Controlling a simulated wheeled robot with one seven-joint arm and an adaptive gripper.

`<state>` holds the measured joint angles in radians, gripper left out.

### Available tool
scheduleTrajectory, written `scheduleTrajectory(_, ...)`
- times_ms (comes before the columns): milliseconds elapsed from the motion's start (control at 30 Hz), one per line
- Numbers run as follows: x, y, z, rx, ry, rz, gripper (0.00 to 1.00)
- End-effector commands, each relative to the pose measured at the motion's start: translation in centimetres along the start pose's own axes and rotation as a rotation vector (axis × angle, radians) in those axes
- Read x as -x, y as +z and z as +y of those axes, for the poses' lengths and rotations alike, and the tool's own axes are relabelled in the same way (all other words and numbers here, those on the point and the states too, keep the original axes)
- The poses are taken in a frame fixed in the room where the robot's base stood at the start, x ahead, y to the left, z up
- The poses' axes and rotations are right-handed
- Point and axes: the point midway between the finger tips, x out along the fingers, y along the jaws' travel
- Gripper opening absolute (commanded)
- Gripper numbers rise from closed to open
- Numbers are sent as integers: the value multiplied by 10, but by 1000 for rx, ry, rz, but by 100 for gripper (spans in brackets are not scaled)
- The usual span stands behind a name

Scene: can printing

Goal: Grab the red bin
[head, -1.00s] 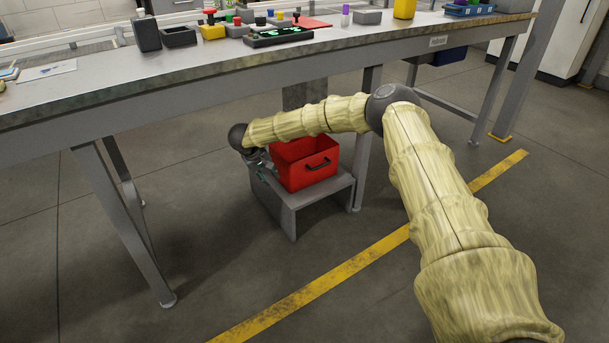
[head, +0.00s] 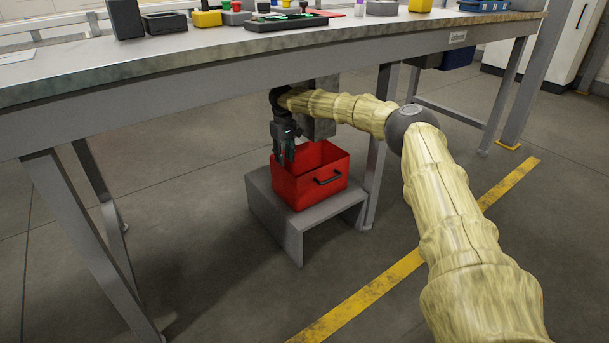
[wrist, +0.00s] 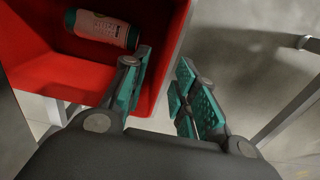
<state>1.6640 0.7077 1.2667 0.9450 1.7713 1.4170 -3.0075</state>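The red bin (head: 322,186) is an open-topped box with a black handle on its front. It stands upright on a grey stand under the table. My gripper (head: 286,158) points down at the bin's left rim. In the wrist view my gripper (wrist: 165,62) is open, its teal-padded fingers apart. The red bin's wall (wrist: 168,52) shows between the fingertips, one finger over the inside and one outside. I cannot tell whether they touch it. A pinkish can (wrist: 103,29) with a dark end lies inside the bin.
The grey stand (head: 276,215) is under the bin. The long table (head: 150,80) is above, with its underside close over my arm. A table leg (head: 379,140) stands right of the bin. The floor in front is clear, with a yellow line (head: 375,290).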

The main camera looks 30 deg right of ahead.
Motion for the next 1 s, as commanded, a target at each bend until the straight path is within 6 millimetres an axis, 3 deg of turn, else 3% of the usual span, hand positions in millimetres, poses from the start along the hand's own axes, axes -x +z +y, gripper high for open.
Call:
scheduleTrajectory(167,-13,-1,-2,4,-3,-1,29)
scheduleTrajectory(433,-50,-1,-4,5,-2,-1,29)
scheduleTrajectory(767,-66,0,-3,2,1,0,29)
scheduleTrajectory(1000,-90,1,-8,2,0,1,29)
